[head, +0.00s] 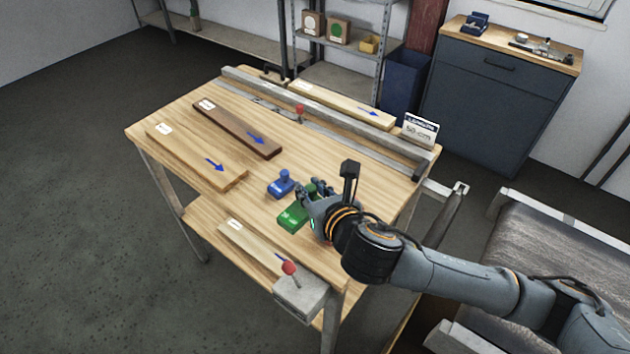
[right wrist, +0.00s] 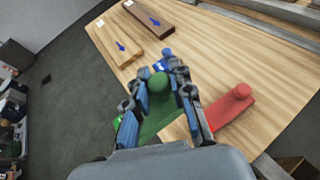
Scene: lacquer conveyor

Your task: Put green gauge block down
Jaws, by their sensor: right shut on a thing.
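The green gauge block (head: 292,218) is at the near right part of the wooden table. In the right wrist view the green block (right wrist: 150,125) lies between my fingers, its round knob upright. My right gripper (head: 312,193) is shut on it; the gripper also shows in the right wrist view (right wrist: 160,92). I cannot tell whether the block's underside touches the tabletop. A blue block (head: 281,186) with a knob stands just beyond it. A red block (right wrist: 228,112) is to its right in the right wrist view; my arm hides it in the head view. My left gripper is not in view.
A metal fence (head: 340,122) runs along the back, with a "50 cm" sign (head: 419,130). A conveyor (head: 540,265) is at right.

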